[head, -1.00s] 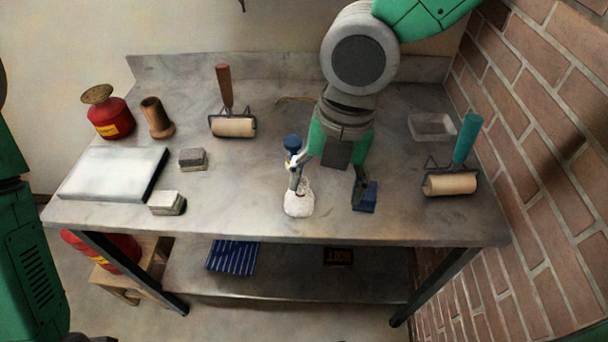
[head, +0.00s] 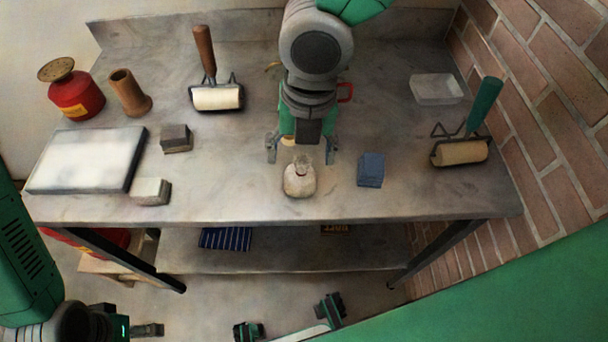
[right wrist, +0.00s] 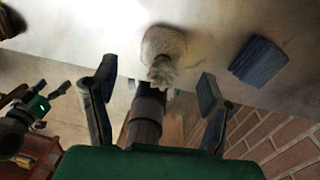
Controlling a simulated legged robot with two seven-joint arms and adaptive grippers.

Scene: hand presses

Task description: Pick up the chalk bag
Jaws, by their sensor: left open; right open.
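The chalk bag (head: 299,180) is a small whitish pouch with a narrow neck, standing upright near the table's front edge. It shows at the top centre of the right wrist view (right wrist: 163,46), with its neck pointing down in that picture. My right gripper (head: 301,154) comes in from the top of the head view. Its two fingers are spread just behind the bag, one to each side of its neck, with nothing held. I cannot tell the exact depth gap. My left gripper (head: 147,330) is open, low at the left below the table, partly cut off.
A blue block (head: 370,170) stands close to the right of the bag. A roller with a teal handle (head: 461,151) lies further right by the brick wall (head: 550,110). Another roller (head: 217,97), small blocks (head: 176,138) and a slab (head: 85,160) occupy the left.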

